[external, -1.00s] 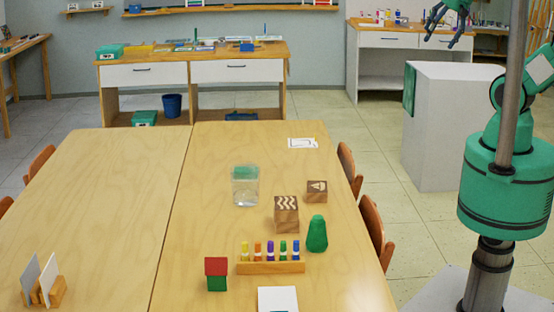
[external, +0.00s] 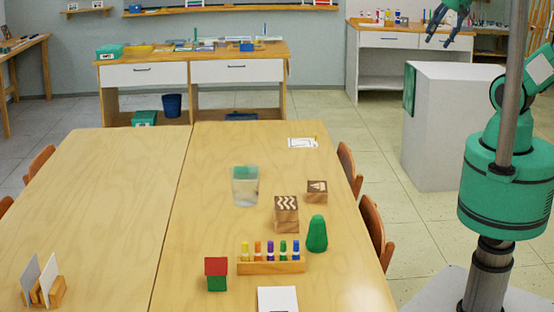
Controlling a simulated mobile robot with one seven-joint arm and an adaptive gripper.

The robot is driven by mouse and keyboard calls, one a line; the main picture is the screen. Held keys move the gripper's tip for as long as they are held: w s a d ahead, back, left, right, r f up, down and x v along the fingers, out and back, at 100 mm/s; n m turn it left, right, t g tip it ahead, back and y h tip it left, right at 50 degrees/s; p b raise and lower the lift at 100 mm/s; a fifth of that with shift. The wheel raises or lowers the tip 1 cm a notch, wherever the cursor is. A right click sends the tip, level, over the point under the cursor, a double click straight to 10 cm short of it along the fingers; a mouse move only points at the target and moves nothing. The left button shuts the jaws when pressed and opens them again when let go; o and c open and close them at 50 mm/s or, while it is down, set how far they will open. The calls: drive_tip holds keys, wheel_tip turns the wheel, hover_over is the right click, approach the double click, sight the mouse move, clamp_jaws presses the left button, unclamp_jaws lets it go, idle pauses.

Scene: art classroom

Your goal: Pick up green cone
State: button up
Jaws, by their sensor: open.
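The green cone (external: 317,234) stands upright on the right part of the wooden table (external: 225,285), with a rounded top. My gripper (external: 438,38) is open and empty at the top right. It is raised high, far from the cone, and appears above and in front of the white cabinets at the back. Part of my arm runs out of the top of the picture.
A marker rack (external: 270,267), a red and green block stack (external: 216,274), a clear container (external: 245,187), another patterned block (external: 317,191) and white paper (external: 277,299) share the table. Chairs (external: 376,232) line its right edge. A white pedestal (external: 450,125) stands between table and arm. The table's left half is mostly clear.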

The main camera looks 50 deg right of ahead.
drive_tip(key=w+a+f+n+g, duration=0.1)
drive_tip(key=w+a+f+n, duration=0.2)
drive_tip(key=w+a+n, duration=0.45)
drive_tip(key=w+a+f+n+g+y+b, duration=0.1)
drive_tip(key=w+a+f+n, duration=0.3)
drive_tip(key=a, duration=0.7)
drive_tip(key=w+a+f+n+g, duration=0.1)
drive_tip(key=w+a+f+n, duration=0.25)
drive_tip(key=a+n, duration=0.45)
drive_tip(key=n+g+h+b, duration=0.1)
drive_tip(key=n+g+b, duration=0.15)
drive_tip(key=n, duration=1.25)
hover_over(318, 217)
wheel_tip(318, 217, down, 25)
drive_tip(key=shift+r+m+p, duration=0.1)
drive_tip(key=shift+m+p, duration=0.15)
drive_tip(key=shift+p, duration=0.2)
drive_tip(key=shift+f+b, duration=0.75)
drive_tip(key=shift+f, duration=3.55)
